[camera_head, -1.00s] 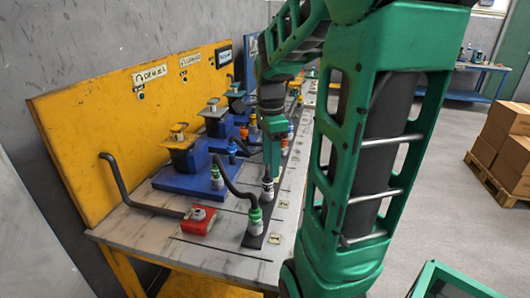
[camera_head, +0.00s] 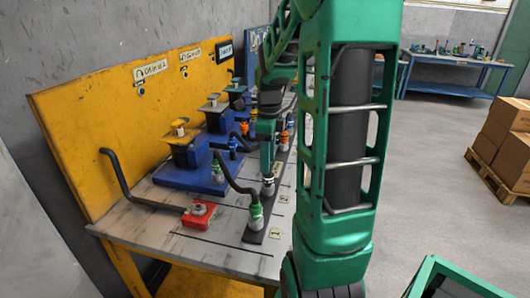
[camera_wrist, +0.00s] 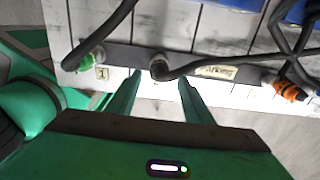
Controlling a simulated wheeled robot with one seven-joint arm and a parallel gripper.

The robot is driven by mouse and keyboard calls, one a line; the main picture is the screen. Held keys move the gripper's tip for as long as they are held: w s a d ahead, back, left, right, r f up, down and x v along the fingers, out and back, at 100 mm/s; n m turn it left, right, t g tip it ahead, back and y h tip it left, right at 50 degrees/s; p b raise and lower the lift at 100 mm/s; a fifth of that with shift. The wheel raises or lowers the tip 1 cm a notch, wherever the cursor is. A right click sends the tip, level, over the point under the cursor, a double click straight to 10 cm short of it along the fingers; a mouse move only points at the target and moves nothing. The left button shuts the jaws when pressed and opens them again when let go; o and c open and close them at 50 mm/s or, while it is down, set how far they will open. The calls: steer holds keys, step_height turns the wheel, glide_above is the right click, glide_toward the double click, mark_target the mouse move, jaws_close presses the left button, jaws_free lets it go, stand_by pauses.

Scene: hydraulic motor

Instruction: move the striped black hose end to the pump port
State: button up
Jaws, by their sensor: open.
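The black hose end with pale bands (camera_head: 268,187) stands upright in the dark strip along the bench's front. In the wrist view the hose end (camera_wrist: 159,69) lies between and just beyond my fingertips, with its black hose bending away to the right. My gripper (camera_wrist: 159,77) is open, one finger on each side; I cannot tell whether either touches. In the head view my gripper (camera_head: 268,158) is directly above the hose end, pointing down. Blue pumps (camera_head: 188,160) stand behind on the bench; the nearest has a green-collared port (camera_head: 217,172). Which pump port is meant cannot be told.
A green-collared hose end (camera_head: 256,214) stands close in front, also seen in the wrist view (camera_wrist: 90,58). An orange hose end (camera_wrist: 290,90) is at the right. A yellow panel (camera_head: 110,120) stands behind.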

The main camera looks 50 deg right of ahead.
steer(key=shift+f, duration=2.4)
steer(key=shift+s, duration=0.1)
jaws_close()
steer(key=shift+d, duration=0.1)
steer(key=shift+r, duration=0.1)
steer(key=shift+r, duration=0.35)
steer(key=shift+r, duration=0.1)
steer(key=shift+r, duration=1.3)
